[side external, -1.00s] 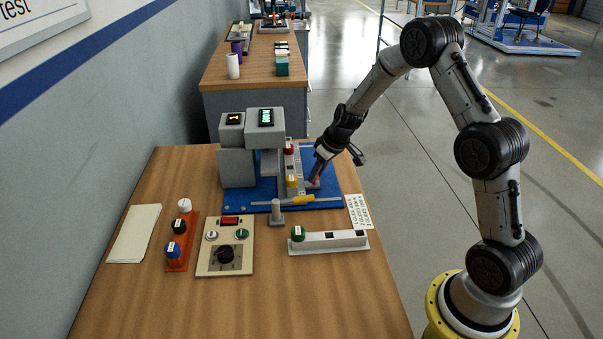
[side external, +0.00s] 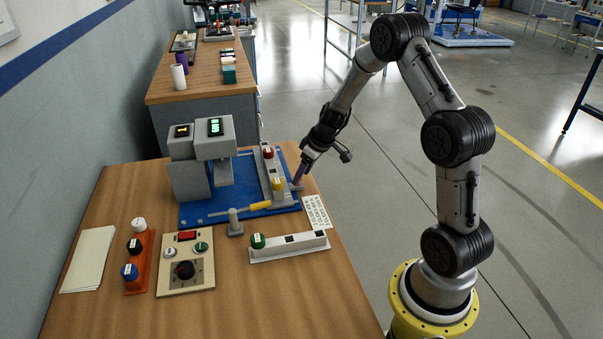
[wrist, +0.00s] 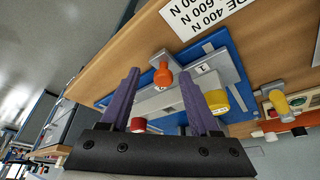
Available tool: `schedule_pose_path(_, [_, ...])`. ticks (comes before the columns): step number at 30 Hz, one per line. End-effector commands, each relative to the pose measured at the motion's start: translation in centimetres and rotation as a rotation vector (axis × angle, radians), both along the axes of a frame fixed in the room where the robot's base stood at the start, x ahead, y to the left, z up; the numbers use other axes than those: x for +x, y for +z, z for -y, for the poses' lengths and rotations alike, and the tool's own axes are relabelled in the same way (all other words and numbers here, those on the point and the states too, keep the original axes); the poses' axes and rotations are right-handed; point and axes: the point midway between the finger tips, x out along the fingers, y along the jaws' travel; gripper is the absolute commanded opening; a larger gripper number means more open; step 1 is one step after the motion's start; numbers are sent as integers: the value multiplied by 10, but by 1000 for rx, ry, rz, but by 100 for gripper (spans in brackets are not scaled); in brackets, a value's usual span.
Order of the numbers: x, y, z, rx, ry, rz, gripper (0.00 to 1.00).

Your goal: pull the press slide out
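The grey press (side external: 190,178) with two small displays stands on a blue base plate (side external: 196,212). Its slide (side external: 266,178) is a grey block bearing a red-topped piece (side external: 268,153) and a yellow-topped piece (side external: 278,184). The slide lies near the plate's right edge, with a clear gap to the press head. In the wrist view an orange knob (wrist: 162,76) projects from the grey slide block (wrist: 160,103). My gripper (wrist: 158,74) is open, its purple fingers on either side of the knob with visible gaps. In the side view my gripper (side external: 298,182) is at the slide's outer side and hides the knob.
A grey post (side external: 235,224), a rack with a green-topped piece (side external: 292,246), a control panel (side external: 187,264), an orange tray (side external: 140,266) and a printed card (side external: 317,212) are nearby. The floor to the right is open.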

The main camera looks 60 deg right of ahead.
Motion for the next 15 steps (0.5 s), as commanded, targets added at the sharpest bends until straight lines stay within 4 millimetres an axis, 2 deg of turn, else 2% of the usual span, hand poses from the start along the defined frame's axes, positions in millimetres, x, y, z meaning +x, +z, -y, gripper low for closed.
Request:
schedule_pose_path(8, [1, 1, -1, 1, 2, 1, 62])
schedule_pose_path(11, [-2, 9, -1, 1, 2, 3, 62])
schedule_pose_path(15, [-10, 29, -1, -1, 1, 4, 62])
